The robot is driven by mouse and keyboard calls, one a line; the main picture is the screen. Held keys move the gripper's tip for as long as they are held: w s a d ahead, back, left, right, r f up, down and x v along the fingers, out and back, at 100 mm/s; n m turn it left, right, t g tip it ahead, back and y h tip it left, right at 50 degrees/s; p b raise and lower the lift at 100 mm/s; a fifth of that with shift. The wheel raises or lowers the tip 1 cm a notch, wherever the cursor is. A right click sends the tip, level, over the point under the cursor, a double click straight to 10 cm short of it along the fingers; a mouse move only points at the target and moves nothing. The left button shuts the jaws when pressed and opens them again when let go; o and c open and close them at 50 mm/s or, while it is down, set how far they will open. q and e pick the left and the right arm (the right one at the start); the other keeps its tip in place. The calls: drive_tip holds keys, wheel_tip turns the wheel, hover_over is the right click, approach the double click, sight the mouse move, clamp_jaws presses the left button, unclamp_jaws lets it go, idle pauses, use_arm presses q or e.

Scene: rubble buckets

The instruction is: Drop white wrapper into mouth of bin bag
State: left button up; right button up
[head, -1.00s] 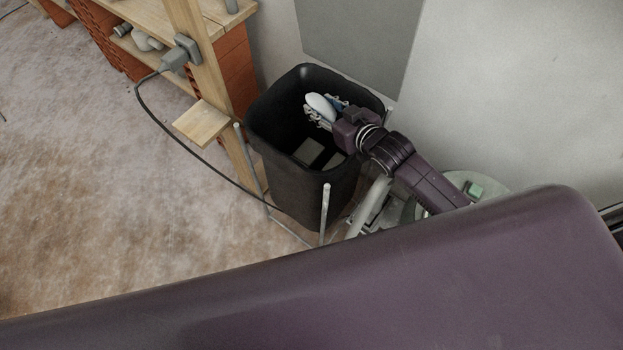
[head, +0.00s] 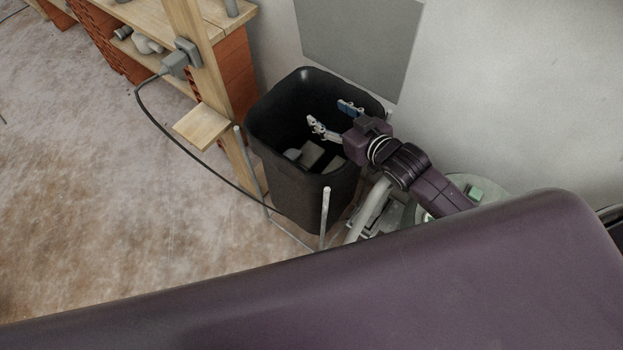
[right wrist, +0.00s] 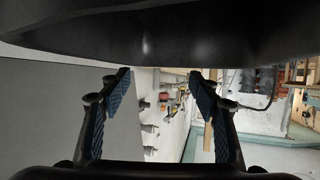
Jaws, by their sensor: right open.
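The bin bag (head: 275,178) is a black, open-mouthed container standing on the floor in the head view. My right gripper (head: 329,113) is over its mouth with fingers spread and nothing between them. In the right wrist view the two fingers (right wrist: 160,88) are also wide apart and empty, with a dark curved surface across the top. No wrapper is in the gripper. A small pale piece (head: 292,154) lies low inside the bin beside grey blocks (head: 310,153); it looks like the white wrapper, but is too small to be certain. My left gripper is out of view.
A wooden shelf (head: 203,123) with a plug and dark cable stands left of the bin. Thin metal posts (head: 325,209) rise close to its front. A grey wall panel (head: 360,45) is behind it. The floor at left is clear.

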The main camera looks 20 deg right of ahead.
drive_tip(key=v, duration=0.8)
idle(0.4)
